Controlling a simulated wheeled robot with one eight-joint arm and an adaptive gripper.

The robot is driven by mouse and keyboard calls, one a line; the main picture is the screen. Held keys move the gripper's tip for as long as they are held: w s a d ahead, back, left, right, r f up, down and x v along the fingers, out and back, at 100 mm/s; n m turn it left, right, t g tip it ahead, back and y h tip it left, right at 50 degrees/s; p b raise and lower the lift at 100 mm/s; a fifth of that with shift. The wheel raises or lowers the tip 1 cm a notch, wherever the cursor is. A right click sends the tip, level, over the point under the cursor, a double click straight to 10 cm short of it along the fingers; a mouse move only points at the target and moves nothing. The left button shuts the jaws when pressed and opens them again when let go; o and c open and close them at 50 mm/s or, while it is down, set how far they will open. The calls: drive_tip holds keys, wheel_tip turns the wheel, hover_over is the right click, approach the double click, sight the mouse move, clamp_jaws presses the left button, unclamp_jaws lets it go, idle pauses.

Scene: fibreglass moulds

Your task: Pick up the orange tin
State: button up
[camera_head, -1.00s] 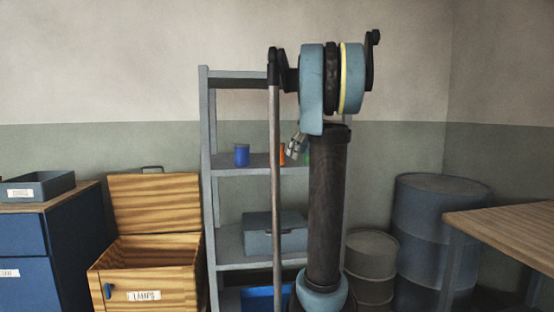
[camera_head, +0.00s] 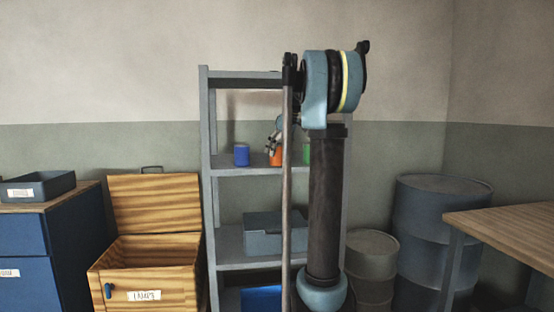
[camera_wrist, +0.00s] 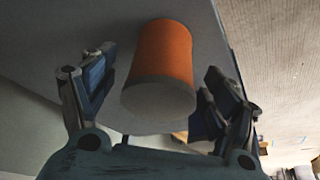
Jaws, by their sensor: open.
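The orange tin (camera_head: 276,158) stands on the upper-middle shelf, partly hidden by my gripper and arm. In the wrist view the orange tin (camera_wrist: 163,52) lies between the two fingers, with its grey end facing the camera. My gripper (camera_head: 272,142) is at the tin in the head view. In the wrist view my gripper (camera_wrist: 160,68) is open, with a finger on each side of the tin and a gap showing on both sides.
A blue tin (camera_head: 241,155) stands left of the orange tin on the same shelf, and a green tin (camera_head: 307,153) to the right, partly hidden by my arm. A grey toolbox (camera_head: 272,236) is on the shelf below. The shelf post (camera_head: 207,150) rises at the left.

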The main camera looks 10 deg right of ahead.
drive_tip(key=x, duration=0.3)
drive_tip(key=shift+w+a, duration=0.35)
drive_tip(key=c, duration=1.3)
